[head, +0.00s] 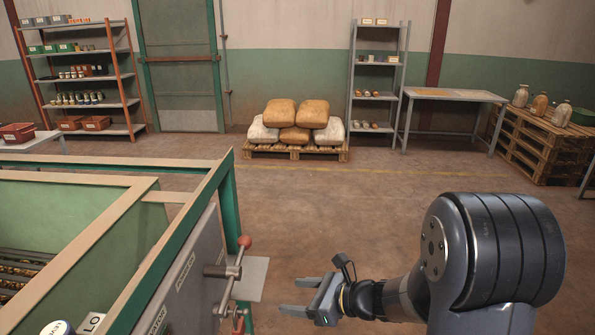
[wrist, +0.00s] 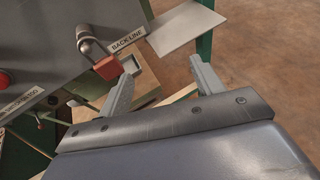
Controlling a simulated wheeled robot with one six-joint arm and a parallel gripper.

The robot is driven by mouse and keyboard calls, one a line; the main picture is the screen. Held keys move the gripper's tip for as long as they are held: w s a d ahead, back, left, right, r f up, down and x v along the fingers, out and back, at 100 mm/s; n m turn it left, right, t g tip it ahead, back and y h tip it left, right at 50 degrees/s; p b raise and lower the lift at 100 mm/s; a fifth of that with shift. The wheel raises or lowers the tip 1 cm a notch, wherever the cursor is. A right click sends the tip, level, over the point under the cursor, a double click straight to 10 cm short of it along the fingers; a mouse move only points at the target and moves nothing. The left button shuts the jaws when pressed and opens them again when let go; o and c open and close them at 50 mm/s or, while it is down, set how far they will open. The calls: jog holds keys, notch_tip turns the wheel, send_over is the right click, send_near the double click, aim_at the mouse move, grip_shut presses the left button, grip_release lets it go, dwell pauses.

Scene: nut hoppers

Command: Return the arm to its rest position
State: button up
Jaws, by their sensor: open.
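My gripper (head: 296,296) is open and empty in the head view, low at the centre, just right of the hopper's control panel (head: 190,285). My dark arm reaches in from the right. In the wrist view my gripper (wrist: 162,82) shows two grey fingers spread apart with nothing between them. A lever with a red knob (head: 245,242) stands on the panel, left of and above the fingers.
The green-framed hopper (head: 228,195) fills the left foreground. A grey plate (head: 250,280) juts from its panel near my fingers. Open floor (head: 350,215) lies beyond. Sacks on a pallet (head: 295,152), shelves (head: 375,85) and a table (head: 452,94) stand far back.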

jog(key=w+d+r+m+t+h+p, duration=0.1)
jog(key=w+d+m+t+h, duration=0.5)
jog(key=d, duration=0.6)
jog(key=shift+w+r+m+h+p, duration=0.35)
jog(key=shift+w+m+h+p, duration=0.05)
jog(key=shift+m, duration=0.6)
jog(key=shift+s+d+f, duration=0.1)
jog(key=shift+s, duration=0.05)
